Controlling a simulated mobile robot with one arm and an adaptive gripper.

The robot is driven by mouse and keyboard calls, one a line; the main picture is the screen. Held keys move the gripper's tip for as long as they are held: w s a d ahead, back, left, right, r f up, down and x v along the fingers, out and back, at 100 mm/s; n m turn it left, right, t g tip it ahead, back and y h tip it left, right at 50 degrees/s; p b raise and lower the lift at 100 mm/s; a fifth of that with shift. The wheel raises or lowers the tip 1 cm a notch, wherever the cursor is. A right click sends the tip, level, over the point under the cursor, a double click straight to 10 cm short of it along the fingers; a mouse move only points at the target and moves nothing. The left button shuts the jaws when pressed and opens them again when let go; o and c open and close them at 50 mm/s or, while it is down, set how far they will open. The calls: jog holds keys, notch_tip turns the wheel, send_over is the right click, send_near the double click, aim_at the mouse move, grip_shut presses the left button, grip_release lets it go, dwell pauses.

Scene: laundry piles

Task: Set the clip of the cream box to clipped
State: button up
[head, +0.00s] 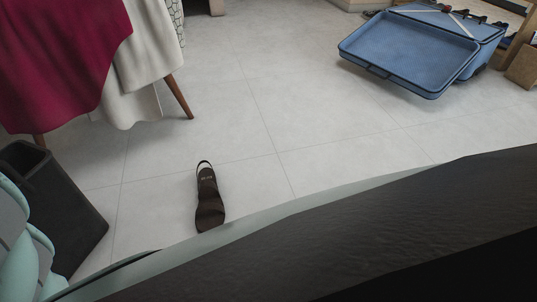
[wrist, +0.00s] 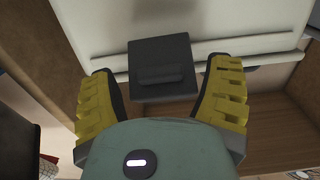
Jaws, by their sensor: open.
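The cream box (wrist: 95,25) fills the top of the wrist view, with a raised rim running across its face. Its clip (wrist: 158,55) is a dark grey square plate with a rounded bar across its lower part. The clip overlaps the rim; I cannot tell whether it is fastened. My gripper (wrist: 163,70) is open, with one yellow ridged finger to each side of the clip. I see no contact between the fingers and the clip. The cream box and my gripper are not visible in the head view.
Brown wooden surfaces (wrist: 285,130) lie beside and below the box. The middle floor is clear.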

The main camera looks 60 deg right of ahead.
jog(key=c, duration=1.2)
jog(key=shift+c, duration=0.2)
jog(key=shift+r+p, duration=0.15)
jog(key=shift+p, duration=0.2)
notch_tip(320, 180, up, 2)
jog(key=g+h+p, duration=0.1)
jog(key=p, duration=0.4)
jog(key=shift+w+h, duration=0.15)
jog(key=shift+h, duration=0.25)
jog(key=h+p, duration=0.1)
jog(key=p, duration=0.1)
jog(key=g+p, duration=0.1)
jog(key=p, duration=0.1)
jog(key=shift+w+a+r+g+h, duration=0.3)
jog(key=shift+r+h, duration=0.1)
jog(key=shift+w+g+h+p, duration=0.15)
jog(key=shift+g+h+p, duration=0.25)
jog(key=shift+p, duration=0.2)
jog(key=shift+w+a+r+g+h+p, duration=0.1)
jog(key=shift+a+r+g+h+p, duration=0.1)
jog(key=shift+a+g+h+p, duration=0.4)
jog(key=shift+w+a+r+g+h+b, duration=0.2)
jog(key=shift+g+h+b, duration=0.2)
jog(key=shift+g+h, duration=0.2)
jog(key=shift+w+a+r+g+h+b, duration=0.1)
jog(key=shift+w+a+g+h+b, duration=0.1)
jog(key=shift+g+h+b, duration=0.3)
jog(key=shift+h, duration=0.4)
